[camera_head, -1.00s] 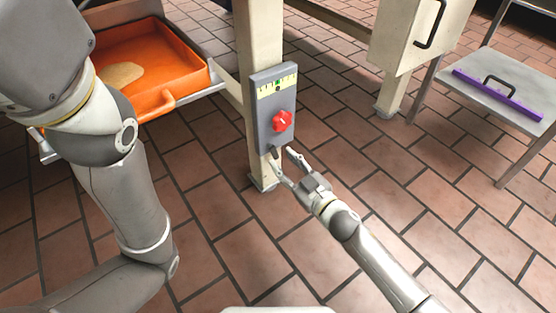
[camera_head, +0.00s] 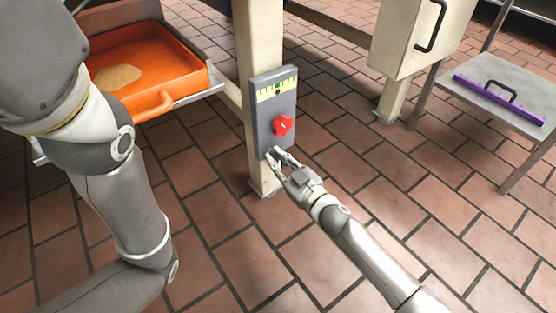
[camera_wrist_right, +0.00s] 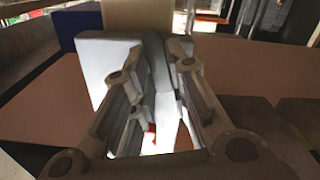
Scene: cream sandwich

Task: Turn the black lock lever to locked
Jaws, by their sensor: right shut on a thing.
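The grey control panel (camera_head: 262,132) is fixed to a cream post, with a red knob (camera_head: 282,125) and a yellow scale strip (camera_head: 277,88) above it. My right gripper (camera_head: 271,152) is at the panel's lower end, below the red knob. In the right wrist view the black lock lever (camera_wrist_right: 154,58) stands between the two fingers, and my right gripper (camera_wrist_right: 158,85) is shut on it. In the head view the fingers hide the lever. My left arm fills the left side of the head view; its gripper is out of the picture.
An orange tray (camera_head: 190,82) with a tan patch of material sits on a shelf at the left. A cream cabinet (camera_head: 398,45) with a black handle is at the upper right. A side table (camera_head: 478,102) holds a purple bar (camera_head: 520,106). The tiled floor is clear.

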